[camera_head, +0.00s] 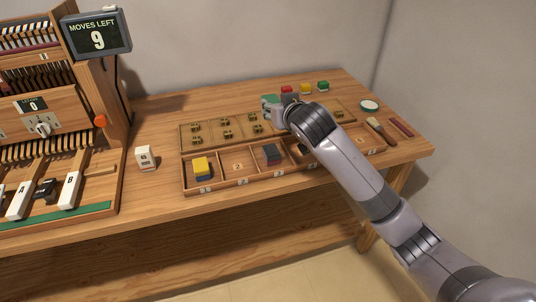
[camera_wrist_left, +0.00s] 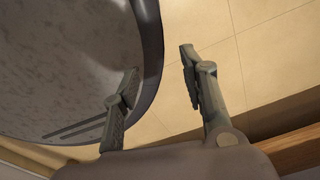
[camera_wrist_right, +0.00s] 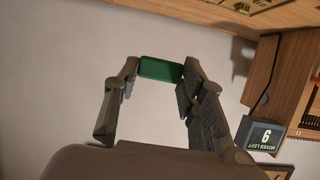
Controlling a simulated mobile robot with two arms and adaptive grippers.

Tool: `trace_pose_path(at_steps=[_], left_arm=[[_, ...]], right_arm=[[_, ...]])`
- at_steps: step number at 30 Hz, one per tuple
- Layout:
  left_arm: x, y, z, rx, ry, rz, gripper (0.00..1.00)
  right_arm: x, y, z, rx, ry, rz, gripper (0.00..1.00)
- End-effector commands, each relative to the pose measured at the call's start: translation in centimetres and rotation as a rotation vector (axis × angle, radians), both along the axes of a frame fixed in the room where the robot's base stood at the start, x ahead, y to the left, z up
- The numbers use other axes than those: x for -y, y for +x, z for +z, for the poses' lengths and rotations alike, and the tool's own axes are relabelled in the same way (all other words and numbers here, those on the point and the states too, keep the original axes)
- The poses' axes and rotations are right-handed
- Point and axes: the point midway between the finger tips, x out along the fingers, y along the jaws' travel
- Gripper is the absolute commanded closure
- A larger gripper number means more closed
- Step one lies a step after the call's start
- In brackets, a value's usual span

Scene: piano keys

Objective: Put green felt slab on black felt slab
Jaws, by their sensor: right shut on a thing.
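My right gripper (camera_wrist_right: 159,70) is shut on a green felt slab (camera_wrist_right: 160,69), held between its fingertips in the right wrist view. In the head view the green slab (camera_head: 268,99) shows beyond my right gripper (camera_head: 271,109), above the back of the wooden tray. A stack with a dark top (camera_head: 271,153) sits in the tray's third front compartment. Another dark piece (camera_head: 303,149) is partly hidden under my right arm in the compartment to its right. I cannot tell which is the black slab. My left gripper (camera_wrist_left: 160,60) is open and empty, away from the table.
The tray (camera_head: 232,185) has numbered compartments; the first holds a slab stack with yellow on top (camera_head: 202,165). Red (camera_head: 286,89), yellow (camera_head: 305,88) and green (camera_head: 323,85) pieces stand behind. A brush (camera_head: 380,130) lies right. The key machine (camera_head: 110,130) stands left.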

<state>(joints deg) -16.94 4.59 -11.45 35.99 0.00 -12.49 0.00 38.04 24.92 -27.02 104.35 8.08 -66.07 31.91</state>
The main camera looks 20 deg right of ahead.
Motion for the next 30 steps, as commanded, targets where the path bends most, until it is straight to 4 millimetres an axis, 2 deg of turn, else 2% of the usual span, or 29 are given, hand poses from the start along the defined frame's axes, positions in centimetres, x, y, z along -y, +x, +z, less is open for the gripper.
trace_pose_path(at_steps=[1,5,9,12,18,26,30], left_arm=[[0.1,0.7,0.0,0.009,-0.001,0.000,0.60],[0.1,1.0,0.0,0.013,-0.002,0.000,0.60],[0.0,0.1,-0.2,-0.001,0.000,0.000,0.60],[0.0,-1.0,-0.3,-0.016,0.000,0.000,0.60],[-0.1,-1.8,-0.4,-0.029,0.002,0.000,0.60],[0.0,-1.1,-0.6,-0.019,0.001,0.000,0.60],[0.0,-0.6,-0.5,-0.011,0.000,0.000,0.60]], right_arm=[[0.1,-0.1,-1.7,-0.007,-0.002,-0.001,0.78],[0.0,-0.1,-5.2,-0.006,-0.002,-0.001,0.78],[0.0,-0.1,-8.5,-0.003,-0.002,0.001,0.78],[0.0,-0.1,-10.2,-0.002,-0.001,0.000,0.78],[0.0,-0.1,-11.6,0.000,0.000,0.000,0.78],[0.0,-0.1,-15.2,-0.002,0.000,0.000,0.78],[0.0,-0.1,-15.6,0.002,0.000,0.001,0.78]])
